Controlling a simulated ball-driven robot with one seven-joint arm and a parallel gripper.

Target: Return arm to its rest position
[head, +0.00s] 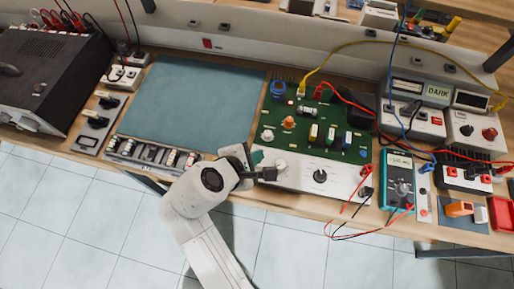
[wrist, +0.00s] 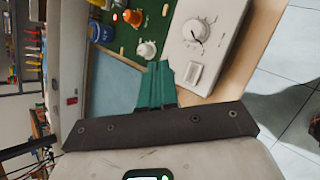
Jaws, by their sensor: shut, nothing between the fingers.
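My white arm reaches in from the bottom of the head view, and my gripper (head: 256,157) is over the front edge of the workbench, beside the left end of a white control panel (head: 300,172). In the wrist view my gripper's green fingers (wrist: 160,80) are together, with nothing between them. The panel with its white knob (wrist: 196,32) and a light switch block lies just beyond the fingertips in that view. I cannot tell whether the fingers touch the panel.
A green circuit board (head: 325,128) with colored parts and a blue-green mat (head: 190,100) lie behind my gripper. A teal multimeter (head: 398,180) with red and black leads is at right. A dark instrument (head: 45,70) stands at left. Tiled floor (head: 90,215) in front is clear.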

